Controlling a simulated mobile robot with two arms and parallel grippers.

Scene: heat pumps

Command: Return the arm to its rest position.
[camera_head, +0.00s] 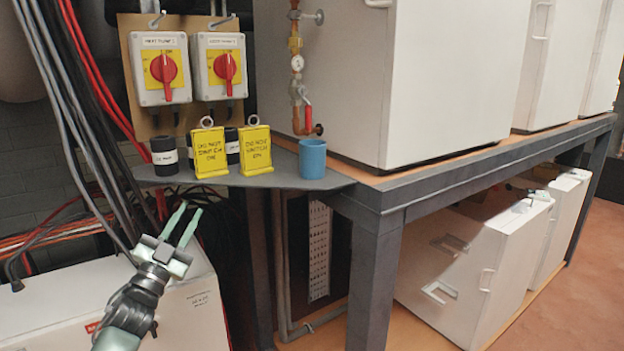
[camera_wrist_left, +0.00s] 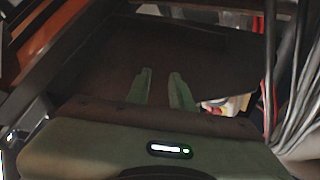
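My left gripper (camera_head: 182,225) comes in from the lower left in the head view. Its two pale green fingers point up and are apart, with nothing between them. It is below and in front of the grey shelf (camera_head: 290,181), over the white box at the lower left. In the left wrist view the two fingers (camera_wrist_left: 160,88) also stand apart and empty, with a dark flat surface behind them. My right gripper is not in view.
Two yellow warning tags (camera_head: 209,153), black cylinders (camera_head: 165,157) and a blue cup (camera_head: 312,159) stand on the shelf. Two red-handled switches (camera_head: 164,68) are above. Loose cables (camera_head: 85,120) hang left of the gripper. A white box (camera_head: 60,300) lies below, and a dark table frame (camera_head: 375,285) stands right.

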